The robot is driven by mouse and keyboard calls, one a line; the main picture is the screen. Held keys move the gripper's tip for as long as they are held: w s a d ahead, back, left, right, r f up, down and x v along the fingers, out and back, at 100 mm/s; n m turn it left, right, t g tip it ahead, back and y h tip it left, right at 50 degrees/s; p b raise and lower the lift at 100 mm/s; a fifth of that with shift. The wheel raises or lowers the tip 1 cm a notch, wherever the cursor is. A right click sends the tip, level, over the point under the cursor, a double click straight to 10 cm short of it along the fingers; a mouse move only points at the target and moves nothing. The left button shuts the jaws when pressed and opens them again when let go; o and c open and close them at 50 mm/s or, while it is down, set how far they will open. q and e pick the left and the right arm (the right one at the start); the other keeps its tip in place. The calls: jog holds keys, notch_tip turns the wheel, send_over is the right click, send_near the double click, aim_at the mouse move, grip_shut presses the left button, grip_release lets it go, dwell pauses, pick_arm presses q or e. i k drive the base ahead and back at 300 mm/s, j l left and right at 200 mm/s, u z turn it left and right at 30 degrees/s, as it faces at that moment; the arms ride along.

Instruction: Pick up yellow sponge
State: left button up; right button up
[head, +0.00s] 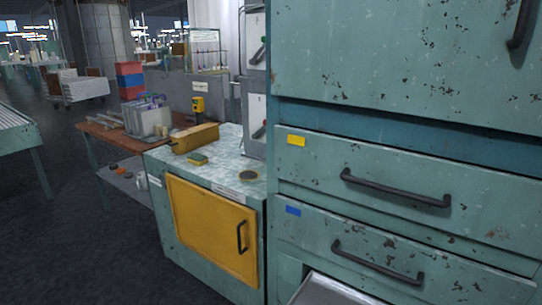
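A small yellow item with a dark greenish top (197,159), which looks like the yellow sponge, lies on the light speckled top of the low cabinet (220,172). It sits just in front of a longer yellow box (196,138) and is small in the head view. Neither of my grippers is in view.
A round dark item (248,176) lies on the same top, to the right. A tall teal drawer cabinet (400,160) fills the right side, with a drawer (330,291) pulled out low down. A brown bench (110,138) stands behind left. Dark floor (90,240) is open at left.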

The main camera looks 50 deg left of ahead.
aim_at(198, 158)
jog(key=i+j+z, duration=0.1)
jog(key=j+z, duration=0.25)
jog(key=i+j+z, duration=0.1)
jog(key=j+z, duration=0.25)
jog(key=j+u, duration=0.3)
jog(key=j, duration=0.3)
jog(key=j+u, duration=0.35)
jog(key=j, duration=0.3)
jog(key=j+z, duration=0.1)
jog(key=j, duration=0.3)
jog(key=k+j+z, duration=0.1)
jog(key=j, duration=0.3)
jog(key=k+j+z, duration=0.1)
jog(key=j, duration=0.3)
jog(key=j+z, duration=0.8)
jog(key=j+u, duration=0.25)
